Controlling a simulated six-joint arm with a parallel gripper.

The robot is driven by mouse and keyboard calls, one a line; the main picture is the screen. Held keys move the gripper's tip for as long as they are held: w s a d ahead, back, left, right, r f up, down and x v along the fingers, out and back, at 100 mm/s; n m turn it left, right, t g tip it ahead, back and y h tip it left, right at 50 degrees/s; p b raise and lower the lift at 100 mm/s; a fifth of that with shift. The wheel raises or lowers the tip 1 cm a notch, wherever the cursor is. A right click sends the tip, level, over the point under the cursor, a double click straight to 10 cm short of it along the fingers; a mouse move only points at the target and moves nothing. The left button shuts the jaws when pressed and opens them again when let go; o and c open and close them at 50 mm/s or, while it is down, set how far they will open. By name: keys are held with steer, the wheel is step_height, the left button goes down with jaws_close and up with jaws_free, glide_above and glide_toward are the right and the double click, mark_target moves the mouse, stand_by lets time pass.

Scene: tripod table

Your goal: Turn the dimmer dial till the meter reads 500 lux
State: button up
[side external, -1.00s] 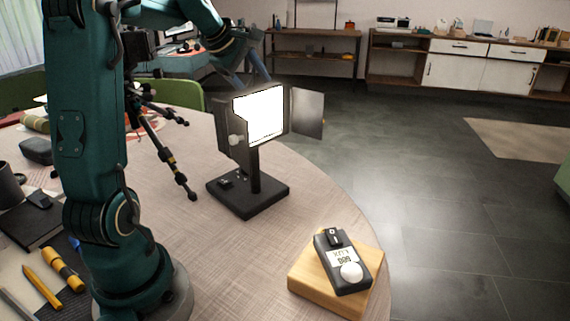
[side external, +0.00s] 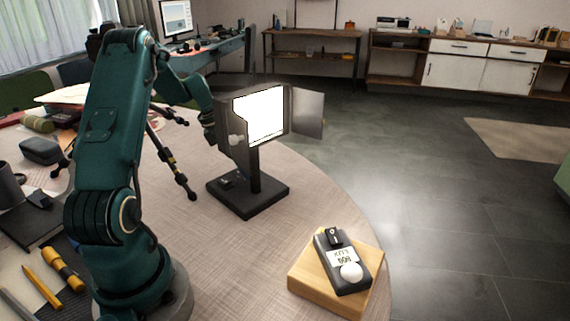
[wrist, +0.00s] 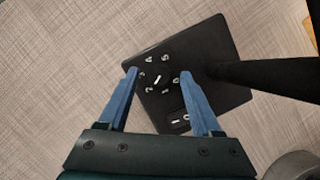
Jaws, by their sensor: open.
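The dimmer dial (wrist: 159,78) is a dark round knob with a white pointer line, ringed by several pale marks on the black lamp base (wrist: 215,45). My gripper (wrist: 159,73) is open above it, one blue finger on each side of the dial in the wrist view; contact cannot be told. In the side view the lit lamp panel (side external: 264,116) hides the fingers, and the same base (side external: 268,196) stands on the table. The light meter (side external: 343,262) lies on a wooden block; its three-digit display appears upside down and too small to read surely.
The lamp post (wrist: 265,73) rises just right of my fingers. A small switch plate (wrist: 178,120) lies near the right finger. A tripod (side external: 172,160) stands left of the lamp. The wooden block (side external: 312,281) sits at the table's front right. Table between is clear.

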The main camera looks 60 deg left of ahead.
jaws_close()
steer(key=shift+w+a+m+g+h, duration=0.1)
steer(key=shift+m+g+h, duration=0.35)
steer(key=shift+m, duration=1.05)
steer(key=shift+w+a+m+g+h, duration=0.1)
steer(key=shift+m+g+h, duration=0.3)
steer(key=shift+m, duration=1.1)
steer(key=shift+r, duration=0.1)
jaws_free()
